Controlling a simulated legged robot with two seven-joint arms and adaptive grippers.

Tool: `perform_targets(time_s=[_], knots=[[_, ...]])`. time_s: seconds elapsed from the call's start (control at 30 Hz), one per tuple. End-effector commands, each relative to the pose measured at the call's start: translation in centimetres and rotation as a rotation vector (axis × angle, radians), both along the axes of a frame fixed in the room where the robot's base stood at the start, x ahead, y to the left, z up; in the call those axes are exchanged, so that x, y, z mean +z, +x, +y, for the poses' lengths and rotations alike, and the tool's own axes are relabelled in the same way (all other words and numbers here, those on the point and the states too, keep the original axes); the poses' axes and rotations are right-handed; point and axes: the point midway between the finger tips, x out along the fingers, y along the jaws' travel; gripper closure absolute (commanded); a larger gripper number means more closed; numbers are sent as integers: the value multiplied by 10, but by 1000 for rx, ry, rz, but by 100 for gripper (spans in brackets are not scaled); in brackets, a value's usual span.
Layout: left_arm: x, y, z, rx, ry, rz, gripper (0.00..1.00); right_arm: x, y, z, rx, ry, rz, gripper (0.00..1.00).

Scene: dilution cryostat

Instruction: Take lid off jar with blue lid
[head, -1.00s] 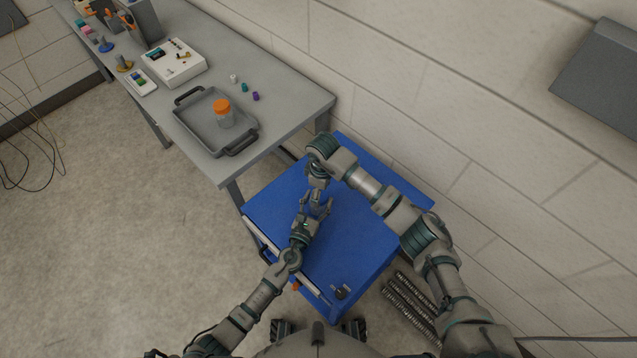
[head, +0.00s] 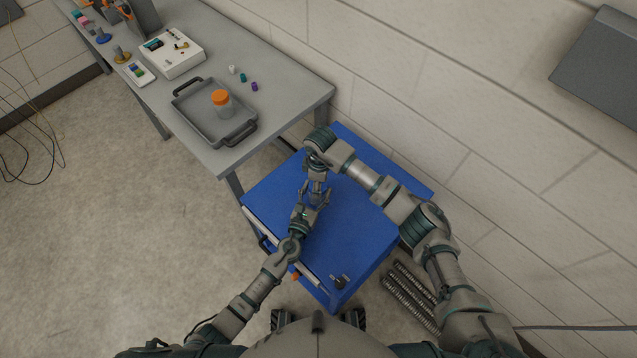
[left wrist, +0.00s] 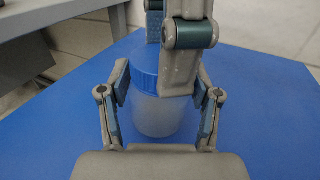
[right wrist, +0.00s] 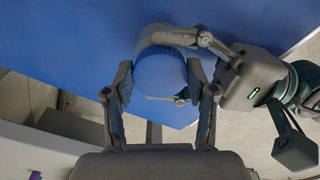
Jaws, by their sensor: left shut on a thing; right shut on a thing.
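The jar (left wrist: 158,115) is clear to whitish with a ribbed blue lid (left wrist: 146,80), seen in the left wrist view above the blue cart top. My left gripper (head: 313,194) is shut on the jar body, one finger on each side. My right gripper (head: 317,178) comes down from above and is shut on the lid. In the right wrist view the lid (right wrist: 160,76) sits between its fingers, with my left gripper's fingers around the jar below. The lid looks seated on the jar. In the head view the grippers mostly hide the jar.
The blue cart top (head: 365,205) is largely clear around the grippers. A grey bench beyond it holds a tray (head: 190,108) with an orange-lidded jar (head: 221,103), small coloured caps and a white instrument (head: 173,52). A block wall runs along the right.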

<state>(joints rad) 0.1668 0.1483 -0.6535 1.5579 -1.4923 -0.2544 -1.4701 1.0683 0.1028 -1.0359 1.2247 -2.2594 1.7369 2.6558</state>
Motion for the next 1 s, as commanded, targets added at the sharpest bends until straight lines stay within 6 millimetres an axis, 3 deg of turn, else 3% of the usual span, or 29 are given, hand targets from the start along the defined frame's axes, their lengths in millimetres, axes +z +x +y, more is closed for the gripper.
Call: perform_targets(time_s=[0.33, 0.37, 0.43, 0.47, 0.77, 1.0], knots=[[0, -3, -3, -9, 0, -1, 100, -2, 6, -6, 73, -7, -12, 85], [0, -3, -3, -9, 0, -1, 100, -2, 6, -6, 73, -6, -12, 39], [0, -3, -3, -8, 0, -1, 100, -2, 6, -6, 73, -6, -11, 21], [0, -3, -3, -8, 0, -1, 100, -1, 6, -6, 73, -6, -11, 18], [0, -2, -1, -4, 0, 0, 100, 1, 3, -3, 77, -3, -8, 18], [0, -1, -1, -3, 1, 0, 100, 27, 4, -3, 80, -2, -10, 18]])
